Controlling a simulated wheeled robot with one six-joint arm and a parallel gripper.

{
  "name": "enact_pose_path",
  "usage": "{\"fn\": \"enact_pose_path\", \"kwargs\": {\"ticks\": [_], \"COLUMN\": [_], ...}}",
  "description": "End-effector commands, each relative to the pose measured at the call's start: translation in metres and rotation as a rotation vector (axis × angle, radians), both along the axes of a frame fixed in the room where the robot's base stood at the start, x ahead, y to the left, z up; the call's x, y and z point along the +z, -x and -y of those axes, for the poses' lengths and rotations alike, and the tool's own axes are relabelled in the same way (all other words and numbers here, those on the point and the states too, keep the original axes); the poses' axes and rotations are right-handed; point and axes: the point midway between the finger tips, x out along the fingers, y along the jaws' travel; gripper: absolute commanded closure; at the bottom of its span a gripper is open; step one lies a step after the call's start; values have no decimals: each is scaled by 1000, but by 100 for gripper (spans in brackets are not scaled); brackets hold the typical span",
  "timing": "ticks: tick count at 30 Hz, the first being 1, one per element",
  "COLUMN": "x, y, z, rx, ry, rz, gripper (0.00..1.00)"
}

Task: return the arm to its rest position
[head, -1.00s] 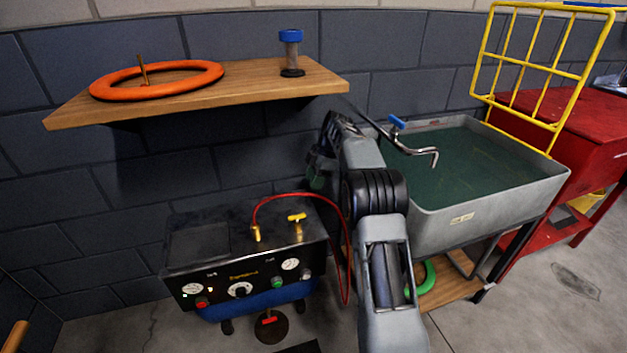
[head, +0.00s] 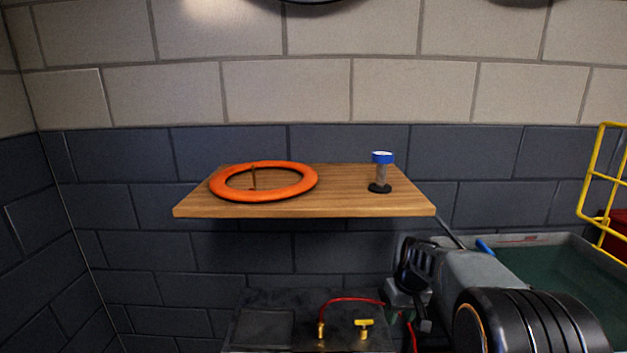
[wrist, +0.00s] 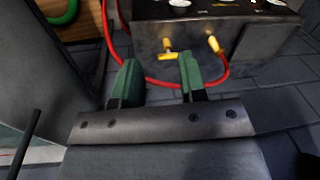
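My gripper (wrist: 158,78) shows in the wrist view with its two green fingers apart and nothing between them. Beyond the fingers are the front and top of a dark control box with a red hose (wrist: 226,74) and a yellow-handled valve (wrist: 167,55). In the head view my arm reaches in from the lower right, with a large black ribbed joint close to the camera. Its far end is beside the control box (head: 264,330), below the shelf's right end. The fingers cannot be made out clearly there.
A wooden wall shelf (head: 340,206) holds an orange ring (head: 301,184) and a blue-capped clear cylinder (head: 381,172). A grey basin of green liquid (head: 560,268) and a yellow rack (head: 587,190) stand at the right. A green ring (wrist: 64,12) lies upper left in the wrist view.

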Motion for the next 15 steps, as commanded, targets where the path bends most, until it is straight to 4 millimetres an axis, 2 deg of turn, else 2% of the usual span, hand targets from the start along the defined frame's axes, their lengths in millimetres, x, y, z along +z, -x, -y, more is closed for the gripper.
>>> {"fn": "enact_pose_path", "kwargs": {"ticks": [1, 3, 6, 9, 12, 15], "x": [45, 73, 109, 138, 163, 188], "y": [27, 60, 103, 137, 162, 176], "z": [-8, -16, -25, -29, -33, -37], "rx": [-67, -155, -233, -252, -223, -202], "ry": [25, 54, 79, 92, 100, 98], "rz": [14, 36, 74, 117, 159, 204], "gripper": [62, 62, 62, 62, 62, 62]}}
